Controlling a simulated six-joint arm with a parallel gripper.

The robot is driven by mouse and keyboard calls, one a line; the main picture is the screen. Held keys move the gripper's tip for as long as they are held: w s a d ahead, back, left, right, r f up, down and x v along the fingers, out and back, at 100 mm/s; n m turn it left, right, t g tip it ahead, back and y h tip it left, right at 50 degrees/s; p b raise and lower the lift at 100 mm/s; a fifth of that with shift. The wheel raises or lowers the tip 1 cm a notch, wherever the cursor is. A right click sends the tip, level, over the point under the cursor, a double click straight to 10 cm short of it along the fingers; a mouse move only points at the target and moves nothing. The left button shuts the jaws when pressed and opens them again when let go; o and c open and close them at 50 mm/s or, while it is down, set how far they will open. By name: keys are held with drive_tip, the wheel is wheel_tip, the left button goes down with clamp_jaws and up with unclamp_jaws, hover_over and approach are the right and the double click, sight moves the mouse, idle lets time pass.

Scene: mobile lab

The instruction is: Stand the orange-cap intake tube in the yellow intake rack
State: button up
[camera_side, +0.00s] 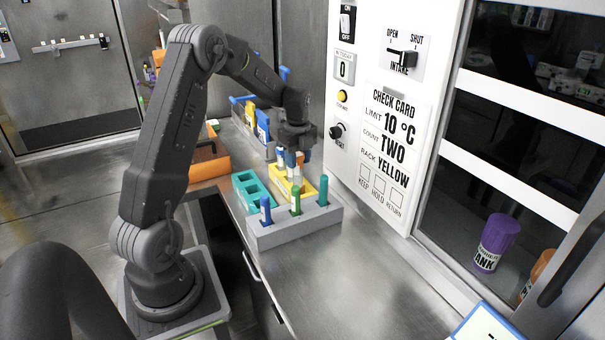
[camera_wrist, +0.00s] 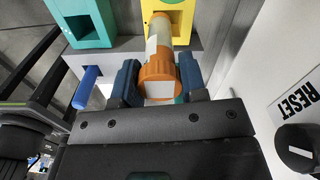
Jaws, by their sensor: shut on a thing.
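The orange-cap intake tube (camera_wrist: 158,72) shows in the wrist view, with its orange cap towards me and a pale label on its body. My gripper (camera_wrist: 158,82) is shut on it, with a blue finger pad on each side of the cap. The tube's far end overlaps the yellow intake rack (camera_wrist: 184,35); I cannot tell whether it is inside a hole. In the side view, my gripper (camera_side: 292,160) points down just above the yellow rack (camera_side: 307,187), and the held tube is mostly hidden there.
A grey rack (camera_side: 290,232) with blue-, green- and teal-topped tubes stands in front of the yellow rack. A teal rack (camera_side: 246,184) stands left of it. An orange bin (camera_side: 208,165) lies farther left. The white control panel (camera_side: 385,120) rises close on the right. The front counter is clear.

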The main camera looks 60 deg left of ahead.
drive_tip(key=shift+w+d+f, duration=0.3)
drive_tip(key=shift+w+f, duration=0.15)
drive_tip(key=shift+w, duration=0.15)
drive_tip(key=shift+f, duration=1.95)
drive_tip(key=shift+f, duration=0.1)
drive_tip(key=o, duration=0.9)
